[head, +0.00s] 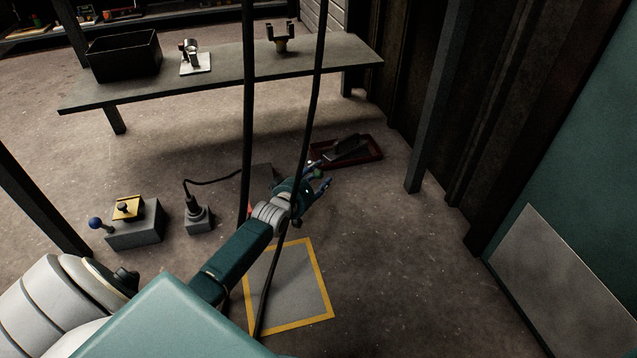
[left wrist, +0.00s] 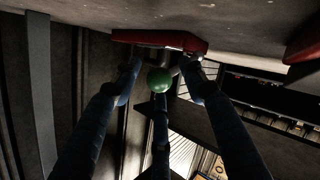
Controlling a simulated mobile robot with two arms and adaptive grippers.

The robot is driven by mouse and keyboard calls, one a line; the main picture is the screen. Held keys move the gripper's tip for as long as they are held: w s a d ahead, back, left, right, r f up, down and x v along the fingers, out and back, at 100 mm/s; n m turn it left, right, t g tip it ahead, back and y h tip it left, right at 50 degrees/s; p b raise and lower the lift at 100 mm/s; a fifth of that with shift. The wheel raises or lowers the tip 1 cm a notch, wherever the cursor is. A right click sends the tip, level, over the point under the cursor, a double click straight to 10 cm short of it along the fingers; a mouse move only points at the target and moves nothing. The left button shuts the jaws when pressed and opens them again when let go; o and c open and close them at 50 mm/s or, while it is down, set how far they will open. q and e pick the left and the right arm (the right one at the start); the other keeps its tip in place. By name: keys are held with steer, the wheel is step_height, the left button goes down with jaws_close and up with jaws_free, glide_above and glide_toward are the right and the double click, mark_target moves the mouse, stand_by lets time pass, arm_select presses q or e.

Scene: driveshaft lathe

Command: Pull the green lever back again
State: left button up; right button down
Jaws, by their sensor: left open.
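The green lever's round knob (left wrist: 160,80) shows in the left wrist view, in the space between my spread fingers. In the head view a small green spot of the knob (head: 318,172) shows at the fingers of my left gripper (head: 318,185). My left gripper is open, and it also shows in the left wrist view (left wrist: 160,95) with its dark blue fingers around the knob. I cannot tell whether any finger touches it. The lever's shaft is mostly hidden. My right gripper is not in view.
A red tray (head: 374,157) with dark things lies beyond the gripper. A grey box with a blue knob (head: 95,223) and a small grey pedestal (head: 199,222) stand left. Dark hanging cables (head: 247,100) cross near my arm. A workbench (head: 225,75) stands behind.

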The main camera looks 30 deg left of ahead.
arm_select(q)
steer(key=shift+w+a+f, duration=0.15)
steer(key=shift+w, duration=0.45)
jaws_close()
